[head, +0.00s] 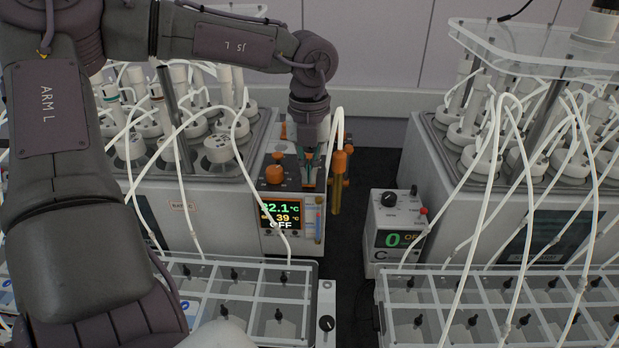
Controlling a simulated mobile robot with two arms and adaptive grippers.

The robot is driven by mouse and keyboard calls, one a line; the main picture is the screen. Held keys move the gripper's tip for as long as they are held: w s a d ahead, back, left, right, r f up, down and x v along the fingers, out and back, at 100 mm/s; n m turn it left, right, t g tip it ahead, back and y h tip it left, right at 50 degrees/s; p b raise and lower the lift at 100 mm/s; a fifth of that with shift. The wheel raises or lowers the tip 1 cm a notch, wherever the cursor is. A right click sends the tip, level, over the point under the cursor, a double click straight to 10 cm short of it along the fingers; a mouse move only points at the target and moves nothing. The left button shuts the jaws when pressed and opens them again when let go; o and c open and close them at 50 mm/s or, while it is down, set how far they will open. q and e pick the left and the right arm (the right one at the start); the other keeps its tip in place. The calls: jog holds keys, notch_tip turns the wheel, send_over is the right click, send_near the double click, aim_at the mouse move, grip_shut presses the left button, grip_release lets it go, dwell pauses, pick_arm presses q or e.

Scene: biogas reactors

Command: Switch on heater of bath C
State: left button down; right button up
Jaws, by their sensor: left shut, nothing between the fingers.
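The heater controller (290,215) sits at the right end of the left water bath (205,220). Its dark display (281,217) reads about 32.1 °C in green, 39 °C in orange and OFF in white. An orange knob (275,170) stands on its top. My left gripper (308,184) points down at the controller's top right, right of the knob, shut and empty. Whether its tips touch the controller cannot be told. The small label on the bath is too blurred to read surely. My right gripper is not in view.
A small box marked C (394,228), with a black knob and a display reading 0 and OFF, stands right of a dark gap. Another bath (500,200) is at the right. Clear bottle racks (480,270) and many white tubes crowd the front.

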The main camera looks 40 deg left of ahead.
pick_arm(q)
jog(key=shift+f, duration=0.25)
jog(key=shift+r, duration=0.15)
jog(key=shift+r+p, duration=0.3)
jog(key=shift+r, duration=0.5)
jog(key=shift+r+p, duration=1.15)
jog(key=shift+r, duration=1.45)
